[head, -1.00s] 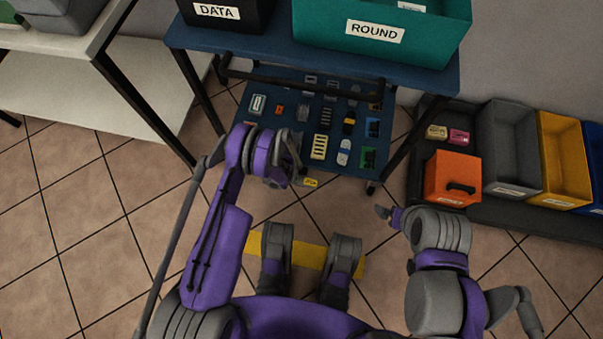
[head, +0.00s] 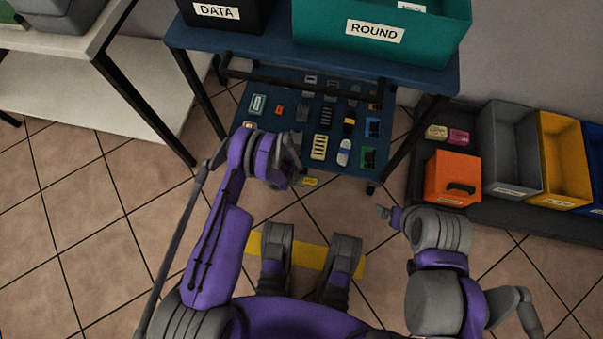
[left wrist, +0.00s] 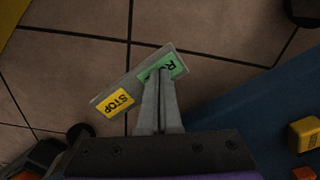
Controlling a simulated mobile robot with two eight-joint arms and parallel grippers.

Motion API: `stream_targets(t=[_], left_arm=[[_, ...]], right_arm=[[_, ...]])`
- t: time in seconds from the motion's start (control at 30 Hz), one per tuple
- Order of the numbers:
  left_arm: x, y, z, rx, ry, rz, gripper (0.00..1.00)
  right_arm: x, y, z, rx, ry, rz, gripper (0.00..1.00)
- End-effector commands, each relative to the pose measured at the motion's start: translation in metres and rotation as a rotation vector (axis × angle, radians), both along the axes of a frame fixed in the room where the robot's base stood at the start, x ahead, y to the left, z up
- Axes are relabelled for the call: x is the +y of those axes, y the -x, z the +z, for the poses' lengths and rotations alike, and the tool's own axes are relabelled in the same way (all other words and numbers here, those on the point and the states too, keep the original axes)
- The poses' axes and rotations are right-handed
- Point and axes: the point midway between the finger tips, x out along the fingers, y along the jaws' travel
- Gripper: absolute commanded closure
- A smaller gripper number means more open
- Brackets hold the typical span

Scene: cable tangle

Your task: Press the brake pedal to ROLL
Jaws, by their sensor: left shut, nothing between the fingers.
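The brake pedal is a tilted grey bar (left wrist: 128,92) in the left wrist view. It has a yellow STOP label (left wrist: 115,101) at one end and a green label (left wrist: 174,66), partly hidden, at the other. My left gripper (left wrist: 162,74) is shut and empty, with its tips over the green end. I cannot tell whether they touch it. In the head view the yellow label (head: 310,181) shows just right of my left gripper (head: 297,178), at the cart's front edge. My right gripper (head: 383,212) is away to the right; its jaws are too small to read.
The blue cart's lower shelf (head: 265,140) holds several small connectors. Its upper shelf carries a black DATA bin (head: 225,15) and a teal ROUND bin (head: 430,40). An orange box (head: 452,180) and open bins stand at right. Tiled floor lies open at left.

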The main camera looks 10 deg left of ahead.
Motion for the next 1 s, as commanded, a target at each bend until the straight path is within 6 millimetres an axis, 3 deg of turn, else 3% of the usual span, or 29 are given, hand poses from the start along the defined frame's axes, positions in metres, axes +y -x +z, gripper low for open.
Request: stream_targets(t=[0.17,1.0], left_arm=[[0.0,0.0,0.004,0.0,0.0,0.0,1.0],[0.0,0.0,0.068,0.0,0.0,0.0,1.0]], right_arm=[[0.0,0.0,0.001,0.0,0.0,0.0,0.02],[0.0,0.005,0.024,0.0,0.0,0.0,0.02]])
